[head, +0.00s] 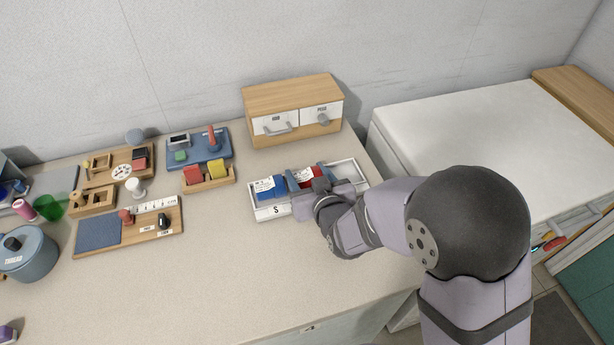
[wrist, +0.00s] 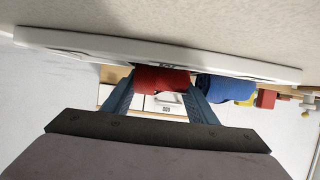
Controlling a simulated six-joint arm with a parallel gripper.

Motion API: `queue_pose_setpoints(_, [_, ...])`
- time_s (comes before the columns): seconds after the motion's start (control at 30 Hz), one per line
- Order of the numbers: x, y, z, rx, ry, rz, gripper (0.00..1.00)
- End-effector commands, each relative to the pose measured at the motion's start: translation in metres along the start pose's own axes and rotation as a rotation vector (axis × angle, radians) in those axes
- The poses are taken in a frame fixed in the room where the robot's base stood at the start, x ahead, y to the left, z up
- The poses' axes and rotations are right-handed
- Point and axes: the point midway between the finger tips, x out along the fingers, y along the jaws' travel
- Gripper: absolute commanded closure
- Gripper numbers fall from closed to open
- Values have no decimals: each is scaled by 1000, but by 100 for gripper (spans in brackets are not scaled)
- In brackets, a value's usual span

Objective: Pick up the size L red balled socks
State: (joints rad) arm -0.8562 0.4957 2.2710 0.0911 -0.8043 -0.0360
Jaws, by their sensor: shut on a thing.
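The red balled socks (head: 311,176) lie in the middle part of a white divided tray (head: 271,213). They also show in the wrist view (wrist: 160,79), between my gripper's two blue-grey fingers. My gripper (head: 307,179) is shut on the red socks at the tray. Blue balled socks (head: 268,187) sit to their left in the tray and show beside the right finger in the wrist view (wrist: 225,88). The tray's front label reads S at the left; the label near the red socks is hidden by my gripper. I cannot tell whether the red socks are clear of the tray floor.
A wooden drawer box (head: 293,108) stands behind the tray. Red and yellow blocks in a wooden holder (head: 208,178) and a blue board (head: 198,148) stand to the left. The counter in front (head: 210,285) is clear. A white-topped unit (head: 480,130) is at the right.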

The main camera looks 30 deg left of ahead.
Motion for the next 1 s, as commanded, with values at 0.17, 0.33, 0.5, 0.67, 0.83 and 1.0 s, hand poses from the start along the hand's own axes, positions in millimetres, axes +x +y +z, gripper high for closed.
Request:
queue_pose_setpoints(0.17, [-2,0,-7,0,4,0,69])
queue_pose_setpoints(0.33, [-9,0,-22,0,5,0,69])
queue_pose_setpoints(0.5, [-18,0,-46,2,7,0,69])
queue_pose_setpoints(0.67, [-28,0,-68,0,7,0,69])
queue_pose_setpoints(0.83, [-35,0,-85,1,3,1,69])
queue_pose_setpoints(1.0, [-38,0,-92,0,1,0,69])
